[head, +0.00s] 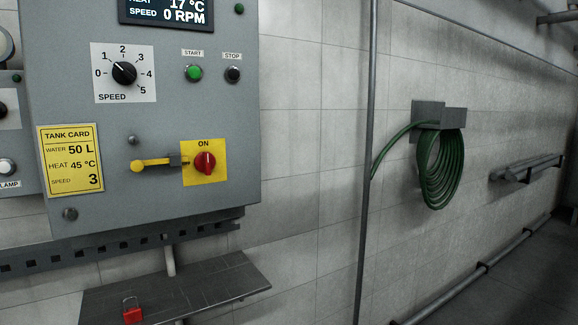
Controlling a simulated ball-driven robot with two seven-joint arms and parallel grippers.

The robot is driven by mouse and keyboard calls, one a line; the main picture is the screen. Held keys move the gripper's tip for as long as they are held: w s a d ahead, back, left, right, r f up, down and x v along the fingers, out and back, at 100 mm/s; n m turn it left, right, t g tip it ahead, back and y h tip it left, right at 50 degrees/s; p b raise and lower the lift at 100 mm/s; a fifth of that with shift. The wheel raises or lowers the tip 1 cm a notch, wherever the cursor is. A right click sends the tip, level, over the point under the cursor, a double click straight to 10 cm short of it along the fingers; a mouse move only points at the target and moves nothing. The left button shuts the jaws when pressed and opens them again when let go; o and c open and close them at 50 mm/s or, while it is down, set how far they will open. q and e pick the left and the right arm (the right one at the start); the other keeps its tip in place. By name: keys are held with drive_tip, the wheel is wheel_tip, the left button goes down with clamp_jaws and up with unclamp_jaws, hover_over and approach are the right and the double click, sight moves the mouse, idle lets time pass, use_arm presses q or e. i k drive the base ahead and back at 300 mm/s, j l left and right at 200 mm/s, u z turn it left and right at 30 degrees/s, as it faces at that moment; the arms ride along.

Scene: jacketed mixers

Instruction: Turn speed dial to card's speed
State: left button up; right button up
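The speed dial (124,73) is a black knob on a white plate marked 0 to 5, on the front of the grey control box. Its white pointer mark aims up and left, toward the 1. The yellow tank card (70,160) on the box's lower left reads water 50 L, heat 45 °C, speed 3. The display (168,12) at the top, partly cut off, reads 17 °C and speed 0 RPM. Neither of my grippers is in view.
The green start button (193,72) and dark stop button (233,74) sit right of the dial. Below is a red switch (204,163) at ON, beside a yellow-ended lever (150,164). A red padlock (132,312) lies on the shelf (215,280). A green hose (440,170) hangs at right.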

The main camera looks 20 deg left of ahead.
sight(124, 73)
drive_tip(key=u, duration=1.25)
